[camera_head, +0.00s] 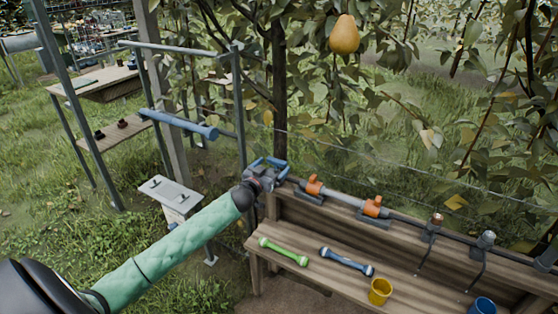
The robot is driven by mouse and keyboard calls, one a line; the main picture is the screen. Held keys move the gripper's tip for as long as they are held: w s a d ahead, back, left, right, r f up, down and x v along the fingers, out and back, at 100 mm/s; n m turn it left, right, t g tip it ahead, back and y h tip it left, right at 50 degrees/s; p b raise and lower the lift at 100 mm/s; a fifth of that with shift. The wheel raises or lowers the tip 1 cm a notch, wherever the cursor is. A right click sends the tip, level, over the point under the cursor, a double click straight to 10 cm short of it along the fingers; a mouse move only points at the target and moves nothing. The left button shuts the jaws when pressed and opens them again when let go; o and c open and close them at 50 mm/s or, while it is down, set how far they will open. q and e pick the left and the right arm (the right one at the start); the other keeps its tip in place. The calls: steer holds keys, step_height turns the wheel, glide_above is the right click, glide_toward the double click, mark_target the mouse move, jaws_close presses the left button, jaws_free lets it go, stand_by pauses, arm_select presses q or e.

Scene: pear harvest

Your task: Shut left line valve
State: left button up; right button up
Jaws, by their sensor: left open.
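Two orange valves sit on a grey pipe along the back rail of a wooden bench. The left valve (314,186) is nearer my gripper, and the right valve (373,207) is farther along the pipe. My left arm, in a green sleeve, reaches in from the lower left. My left gripper (274,166) has blue fingers, is open, and is just left of the left valve, apart from it in the picture. Nothing shows between its fingers. The gripper hides the pipe's left end. My right gripper is not in view.
A blue cup (482,306) is at the lower right. Two upright fittings stand farther right on the pipe. A pear (344,34) hangs above.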

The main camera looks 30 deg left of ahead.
mark_target(275, 164)
arm_select(q)
steer(key=w, duration=0.4)
steer(key=shift+w+p, duration=0.3)
steer(key=shift+w, duration=0.5)
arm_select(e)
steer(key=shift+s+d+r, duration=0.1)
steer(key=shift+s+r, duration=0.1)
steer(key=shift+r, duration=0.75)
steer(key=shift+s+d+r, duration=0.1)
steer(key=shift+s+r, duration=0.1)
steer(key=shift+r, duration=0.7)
arm_select(q)
steer(key=shift+c, duration=0.2)
steer(key=c, duration=0.9)
